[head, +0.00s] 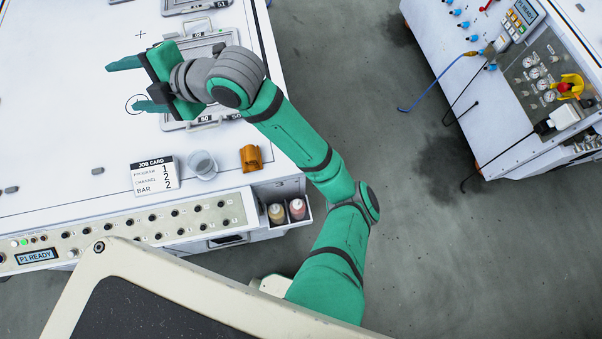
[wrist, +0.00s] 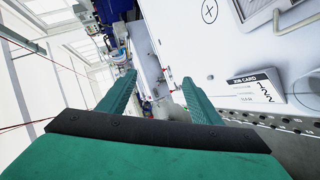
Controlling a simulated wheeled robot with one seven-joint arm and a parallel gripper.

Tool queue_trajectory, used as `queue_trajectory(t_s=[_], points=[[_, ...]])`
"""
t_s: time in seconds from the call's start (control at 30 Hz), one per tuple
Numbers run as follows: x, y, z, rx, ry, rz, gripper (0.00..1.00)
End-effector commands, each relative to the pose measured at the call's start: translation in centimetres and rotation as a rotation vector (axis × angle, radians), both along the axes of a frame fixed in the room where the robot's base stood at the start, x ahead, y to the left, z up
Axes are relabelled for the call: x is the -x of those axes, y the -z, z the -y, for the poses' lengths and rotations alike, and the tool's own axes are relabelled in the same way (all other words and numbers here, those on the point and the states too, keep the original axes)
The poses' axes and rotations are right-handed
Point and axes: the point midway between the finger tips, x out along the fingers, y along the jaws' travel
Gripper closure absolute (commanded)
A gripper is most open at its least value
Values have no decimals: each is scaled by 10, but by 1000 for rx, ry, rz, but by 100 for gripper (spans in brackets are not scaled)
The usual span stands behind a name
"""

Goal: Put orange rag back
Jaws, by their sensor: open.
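The orange rag (head: 251,158) is a small folded piece on the white table (head: 60,130), near its front right edge. My gripper (head: 122,86) is open over the table, up and to the left of the rag in the head view and well apart from it. Its green fingers also show in the wrist view (wrist: 160,80), spread with nothing held between them. The rag is not seen in the wrist view.
A clear cup (head: 202,165) and a job card (head: 155,176) stand left of the rag. Two bottles sit in a side bin (head: 285,213) at the table corner. Framed trays (head: 205,122) lie under my arm. Another white machine (head: 520,100) stands across the open floor.

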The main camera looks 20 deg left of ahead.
Motion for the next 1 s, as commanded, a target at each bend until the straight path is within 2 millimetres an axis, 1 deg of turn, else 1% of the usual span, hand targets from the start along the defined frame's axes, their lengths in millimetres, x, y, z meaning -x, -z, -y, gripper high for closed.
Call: queue_trajectory(t_s=[0.1, 0.23, 0.37, 0.47, 0.57, 0.67, 0.73, 0.87, 1.0], points=[[-15, -15, -3, -147, 112, -142, 41], [-38, -26, 4, -297, 240, -289, 41], [-62, -27, 20, -435, 369, -436, 41], [-80, -21, 36, -533, 472, -543, 41], [-96, -8, 57, -626, 575, -644, 41], [-109, 9, 81, -712, 681, -737, 41], [-116, 25, 100, -767, 757, -796, 41], [-122, 59, 136, -861, 898, -893, 41], [-117, 99, 178, -948, 1051, -972, 41]])
